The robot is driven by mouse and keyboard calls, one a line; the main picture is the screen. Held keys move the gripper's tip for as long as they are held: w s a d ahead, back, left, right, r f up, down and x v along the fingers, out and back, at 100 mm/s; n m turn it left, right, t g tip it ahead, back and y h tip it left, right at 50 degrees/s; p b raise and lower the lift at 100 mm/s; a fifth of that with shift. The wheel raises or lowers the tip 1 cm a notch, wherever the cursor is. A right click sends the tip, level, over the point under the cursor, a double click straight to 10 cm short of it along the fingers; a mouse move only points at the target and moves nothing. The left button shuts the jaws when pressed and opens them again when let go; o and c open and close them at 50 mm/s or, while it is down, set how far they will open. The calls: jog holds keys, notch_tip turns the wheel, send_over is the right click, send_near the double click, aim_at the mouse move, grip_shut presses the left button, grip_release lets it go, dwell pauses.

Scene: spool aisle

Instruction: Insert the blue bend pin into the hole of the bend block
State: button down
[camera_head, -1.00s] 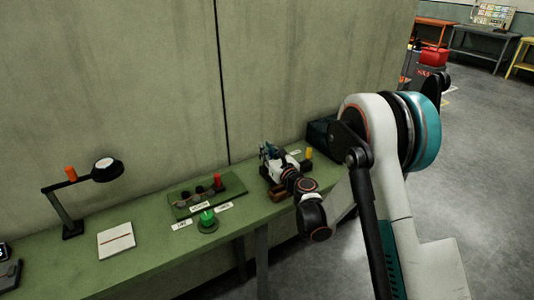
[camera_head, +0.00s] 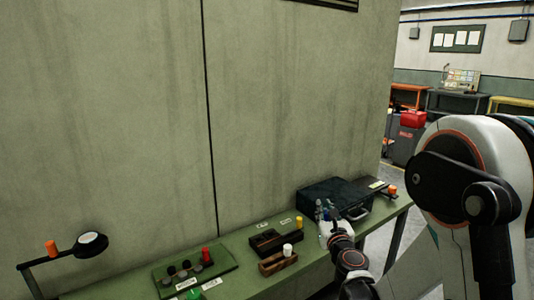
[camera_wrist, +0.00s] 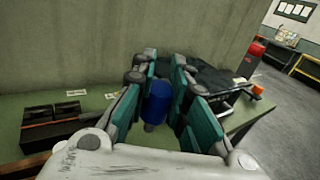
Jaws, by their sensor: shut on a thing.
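The blue bend pin (camera_wrist: 157,102) is a blue cylinder held upright between the teal fingers of my gripper (camera_wrist: 160,92) in the wrist view. In the head view my gripper (camera_head: 327,212) is small, above the bench in front of the black case, and shut on the pin. To its left are a dark slotted block (camera_head: 266,243) with a yellow peg by it and a brown block (camera_head: 277,264) with a white peg. A dark block (camera_wrist: 52,127) also shows left of my gripper in the wrist view. I cannot tell which is the bend block; labels are unreadable.
A black case (camera_head: 335,195) lies on the green bench behind my gripper, with an orange peg (camera_head: 390,190) at the right end. A green board (camera_head: 190,272) with a red peg and dark knobs lies left. The wall (camera_head: 290,110) rises behind.

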jog(key=w+a+f+n+g+y+p, duration=0.1)
jog(key=w+a+n+y, duration=0.2)
jog(key=a, duration=0.7)
jog(key=w+a+f+n+g+y+p, duration=0.1)
jog(key=w+a+y, duration=0.3)
jog(key=a, duration=0.7)
jog(key=shift+a+f+n+g+y, duration=0.3)
jog(key=shift+f+n+g+y, duration=0.1)
jog(key=shift+f+n+y, duration=0.45)
jog(key=shift+w+r, duration=0.1)
jog(key=shift+b, duration=0.3)
notch_tip(320, 180, down, 4)
jog(key=b, duration=0.2)
jog(key=shift+r+b, duration=0.25)
jog(key=shift+b, duration=0.05)
jog(key=shift+f, duration=1.15)
jog(key=shift+f, duration=0.55)
jog(key=shift+r, duration=0.25)
